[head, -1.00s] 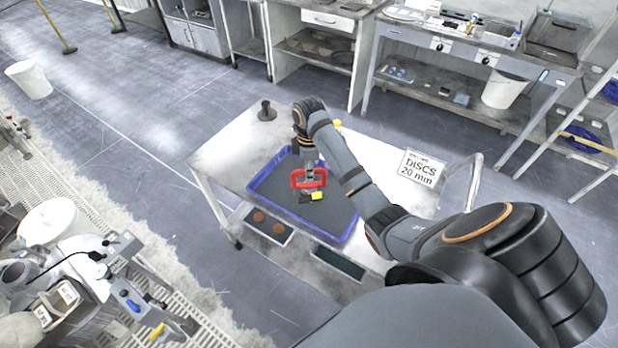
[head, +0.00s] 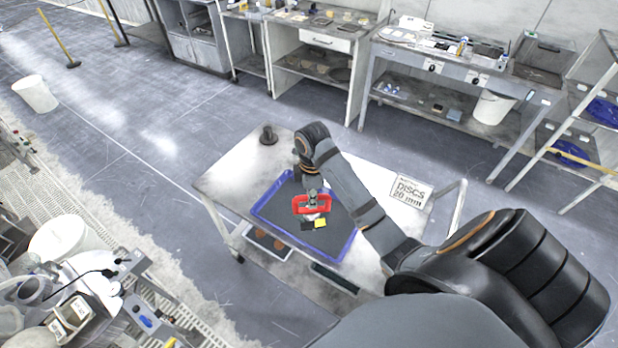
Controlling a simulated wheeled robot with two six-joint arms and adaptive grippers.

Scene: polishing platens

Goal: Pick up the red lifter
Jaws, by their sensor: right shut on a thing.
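The red lifter (head: 312,204) is a small red frame-shaped handle over the blue-rimmed tray (head: 263,212) on the cart. My right gripper (head: 312,194) reaches down from above and is shut on the red lifter. Whether the lifter touches the tray's dark mat or hangs just above it, I cannot tell. A yellow piece (head: 320,223) and a black piece (head: 306,226) show just below the lifter. My left gripper is not in view.
The grey cart (head: 225,181) carries a dark cup-like object (head: 268,135) at its back left and a "DISCS 20 min" sign (head: 410,191) at right. Discs lie on its lower shelf. Benches stand along the far wall, with open floor between.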

